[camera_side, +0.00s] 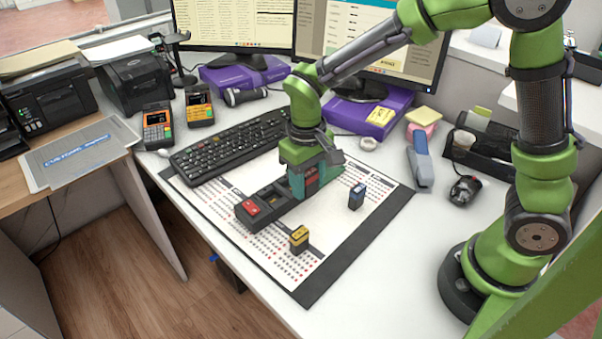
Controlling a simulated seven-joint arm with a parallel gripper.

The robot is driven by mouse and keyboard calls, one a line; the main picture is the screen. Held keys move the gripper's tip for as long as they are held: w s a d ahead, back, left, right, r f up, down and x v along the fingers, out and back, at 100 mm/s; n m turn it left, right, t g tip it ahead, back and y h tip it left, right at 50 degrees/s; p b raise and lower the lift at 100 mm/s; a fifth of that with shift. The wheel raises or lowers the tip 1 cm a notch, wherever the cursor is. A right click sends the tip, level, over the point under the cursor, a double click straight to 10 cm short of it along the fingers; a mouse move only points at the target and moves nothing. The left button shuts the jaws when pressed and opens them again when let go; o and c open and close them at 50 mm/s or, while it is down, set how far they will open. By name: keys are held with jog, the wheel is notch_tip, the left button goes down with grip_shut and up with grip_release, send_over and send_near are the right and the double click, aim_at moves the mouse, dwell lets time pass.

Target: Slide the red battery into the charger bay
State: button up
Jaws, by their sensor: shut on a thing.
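My gripper (312,184) points down over the right end of the dark charger (268,200). It is shut on the red battery (313,174), whose red and dark face shows between the teal fingers. The fingers hide much of the battery and that end of the charger, so I cannot tell how far the battery sits in a bay. A small red piece (250,208) shows on top of the charger's left end; I cannot tell whether it is another battery or a part of the charger.
A yellow battery (299,239) and a dark blue battery (357,196) stand on the printed desk mat (337,262). A keyboard (232,143) lies behind the charger. A stapler (420,162) and a mouse (465,189) are at the right. The mat's front right is clear.

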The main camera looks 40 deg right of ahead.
send_over(272, 200)
jog(key=shift+s, duration=0.15)
jog(key=shift+w+r, duration=0.2)
jog(key=shift+w, duration=0.05)
jog(key=shift+f, duration=1.75)
jog(key=shift+f, duration=0.85)
jog(key=o, duration=1.2)
jog(key=shift+r, duration=0.1)
notch_tip(272, 200, up, 17)
